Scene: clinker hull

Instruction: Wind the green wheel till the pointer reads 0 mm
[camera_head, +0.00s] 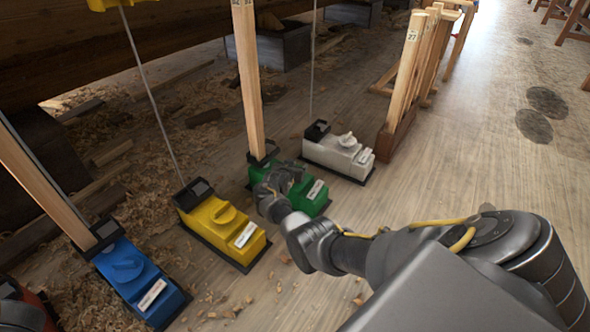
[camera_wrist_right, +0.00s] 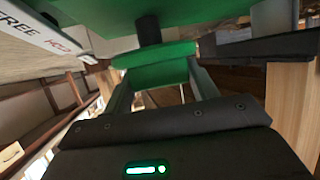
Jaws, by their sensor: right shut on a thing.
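The green winch box (camera_head: 311,199) stands on the floor at the foot of a wooden post. My right gripper (camera_head: 274,190) reaches over its top from the front and hides most of the green wheel. In the right wrist view the green wheel's grip (camera_wrist_right: 156,73) sits between the two fingers, and my right gripper (camera_wrist_right: 160,88) is shut on it. A dark shaft (camera_wrist_right: 148,30) joins the wheel to the green box (camera_wrist_right: 205,10). I cannot make out the pointer or its reading. My left gripper is not clearly in view.
A yellow box (camera_head: 216,222) and a blue box (camera_head: 128,268) stand to the left, a white box (camera_head: 341,152) behind to the right. A wooden post (camera_head: 249,75) rises behind the green box.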

